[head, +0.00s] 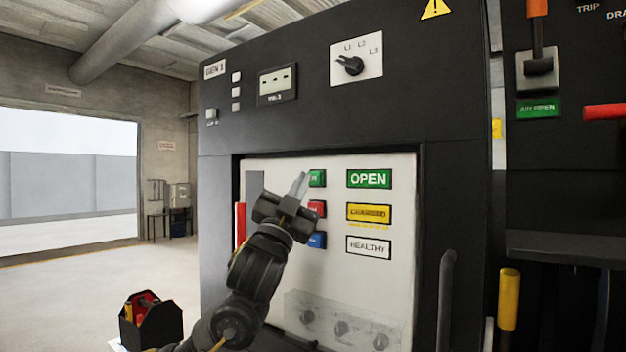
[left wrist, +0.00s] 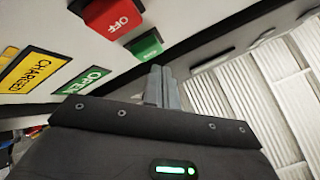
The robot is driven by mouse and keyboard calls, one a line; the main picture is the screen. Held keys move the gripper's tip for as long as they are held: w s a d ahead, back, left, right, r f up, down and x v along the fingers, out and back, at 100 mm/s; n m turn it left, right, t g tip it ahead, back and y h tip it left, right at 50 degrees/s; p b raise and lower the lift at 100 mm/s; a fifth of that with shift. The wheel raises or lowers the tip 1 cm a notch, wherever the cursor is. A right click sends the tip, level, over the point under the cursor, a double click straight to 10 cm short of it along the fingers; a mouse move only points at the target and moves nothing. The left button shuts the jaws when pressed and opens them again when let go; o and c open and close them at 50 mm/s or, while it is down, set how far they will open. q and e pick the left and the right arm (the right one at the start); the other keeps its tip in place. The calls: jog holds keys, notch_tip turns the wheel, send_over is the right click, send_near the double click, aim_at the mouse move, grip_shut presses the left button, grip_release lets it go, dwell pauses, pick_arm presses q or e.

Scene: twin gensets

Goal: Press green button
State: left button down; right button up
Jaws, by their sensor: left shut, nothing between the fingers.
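The green button (head: 318,178) is the top one in a column on the white panel of the GEN 1 cabinet. It also shows in the left wrist view (left wrist: 146,46), beside the red OFF button (left wrist: 113,17). The red button (head: 317,208) sits below it in the head view, with a blue button (head: 317,240) under that. My left gripper (head: 300,186) is shut and empty, its fingertips just left of the green button and partly covering its edge. In the left wrist view the fingertips (left wrist: 163,76) are close to the green button; I cannot tell whether they touch.
A green OPEN plate (head: 369,178), a yellow CHARGED plate (head: 369,213) and a white HEALTHY plate (head: 368,247) are right of the buttons. A rotary selector (head: 350,65) is above. A black toolbox (head: 150,325) is at lower left. Open floor lies left of the cabinet.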

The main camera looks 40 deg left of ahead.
pick_arm(q)
jog(key=shift+w, duration=0.1)
dwell(0.4)
jog(key=shift+w, duration=0.35)
jog(key=shift+w, duration=0.45)
dwell(0.7)
jog(key=shift+s, duration=0.85)
jog(key=s, duration=0.5)
dwell(0.5)
